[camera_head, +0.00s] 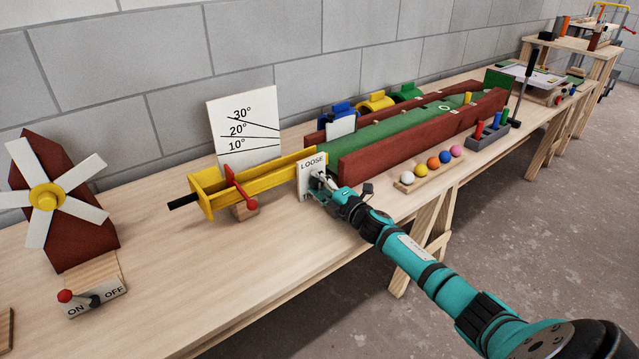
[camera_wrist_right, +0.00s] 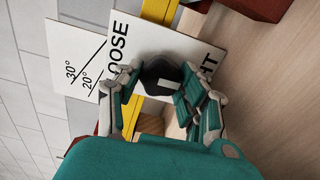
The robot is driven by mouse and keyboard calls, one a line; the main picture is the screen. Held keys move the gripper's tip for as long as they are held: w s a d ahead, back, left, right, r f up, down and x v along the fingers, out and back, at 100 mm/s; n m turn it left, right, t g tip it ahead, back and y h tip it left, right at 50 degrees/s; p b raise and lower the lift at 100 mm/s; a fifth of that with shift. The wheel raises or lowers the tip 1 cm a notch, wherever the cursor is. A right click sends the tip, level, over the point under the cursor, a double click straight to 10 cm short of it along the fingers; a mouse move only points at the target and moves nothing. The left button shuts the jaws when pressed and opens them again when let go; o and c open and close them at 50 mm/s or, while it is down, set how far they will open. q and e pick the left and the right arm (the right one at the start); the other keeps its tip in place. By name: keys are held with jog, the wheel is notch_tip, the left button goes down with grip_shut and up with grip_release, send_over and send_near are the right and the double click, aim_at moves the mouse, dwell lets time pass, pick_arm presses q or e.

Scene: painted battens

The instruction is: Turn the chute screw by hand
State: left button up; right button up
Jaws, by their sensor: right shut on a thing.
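The chute screw (camera_wrist_right: 163,73) is a dark knob with a pale mark, in front of a white plate (camera_head: 306,165). My right gripper (camera_head: 319,179) is shut on the knob, one finger on each side, as the right wrist view (camera_wrist_right: 160,78) shows. The fingers hide most of the screw in the head view. The yellow chute (camera_head: 272,168) runs behind the plate. My left gripper is not in view.
An angle board (camera_head: 244,128) marked 10°, 20° and 30° stands behind the chute. A red lever (camera_head: 240,187) sits at its front. A windmill (camera_head: 60,200) with an ON/OFF switch (camera_head: 94,299) is at left. Coloured balls (camera_head: 433,163) lie right of my gripper. The front table is mostly clear.

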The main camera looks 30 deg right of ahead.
dwell(0.3)
jog(key=o, duration=1.2)
jog(key=s, duration=0.8)
jog(key=s+d, duration=0.1)
jog(key=s, duration=0.3)
